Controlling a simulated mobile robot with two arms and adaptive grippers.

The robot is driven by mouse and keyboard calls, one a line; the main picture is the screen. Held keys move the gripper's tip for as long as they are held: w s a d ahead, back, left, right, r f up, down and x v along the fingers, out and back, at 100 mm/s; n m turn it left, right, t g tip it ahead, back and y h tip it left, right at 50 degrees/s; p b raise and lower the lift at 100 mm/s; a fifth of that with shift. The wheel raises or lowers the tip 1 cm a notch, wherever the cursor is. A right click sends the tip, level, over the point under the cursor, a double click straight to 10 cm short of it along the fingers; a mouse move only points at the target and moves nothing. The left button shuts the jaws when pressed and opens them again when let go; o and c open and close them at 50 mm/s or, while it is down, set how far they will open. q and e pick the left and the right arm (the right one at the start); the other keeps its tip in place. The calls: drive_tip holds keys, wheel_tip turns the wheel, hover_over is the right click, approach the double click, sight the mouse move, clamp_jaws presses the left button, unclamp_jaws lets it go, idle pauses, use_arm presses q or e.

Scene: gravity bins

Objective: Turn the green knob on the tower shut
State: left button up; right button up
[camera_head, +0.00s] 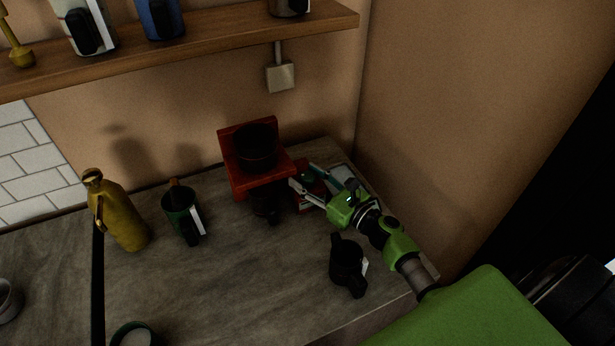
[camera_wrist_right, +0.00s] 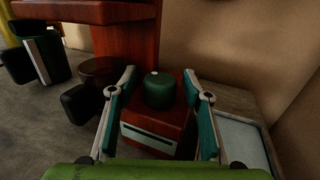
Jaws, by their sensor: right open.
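The red tower (camera_head: 237,170) stands at the back of the counter with a dark bowl-like part (camera_head: 257,147) on it. The green knob (camera_wrist_right: 158,90) is a short, dark green cylinder with a small pale mark on top. My right gripper (camera_wrist_right: 159,78) is open, with one finger on each side of the knob and visible gaps between. In the head view my right gripper (camera_head: 301,174) reaches in from the right and partly hides the knob. My left gripper is not in view.
A dark cup (camera_head: 264,206) stands under the tower. A black mug (camera_head: 346,262) is near my right arm. A green labelled mug (camera_head: 180,217) and yellow bottle (camera_head: 122,220) stand left. A pale tray (camera_wrist_right: 238,140) lies right of the block. A wooden shelf (camera_head: 200,44) runs above.

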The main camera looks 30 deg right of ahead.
drive_tip(key=c, duration=1.1)
drive_tip(key=shift+d+f+n+g+y+b, duration=0.15)
drive_tip(key=shift+n+g+y+b, duration=0.25)
drive_tip(key=shift+n+y+b, duration=0.35)
drive_tip(key=n+g+y+b, duration=0.3)
drive_tip(key=y+b, duration=0.2)
drive_tip(key=b, duration=0.1)
drive_tip(key=shift+f+n, duration=0.1)
drive_tip(key=shift+n, duration=0.15)
drive_tip(key=shift+r+n+g+y+b, duration=0.2)
drive_tip(key=shift+n+g+y+b, duration=0.4)
drive_tip(key=shift+g+y+b, duration=0.3)
drive_tip(key=o, duration=1.1)
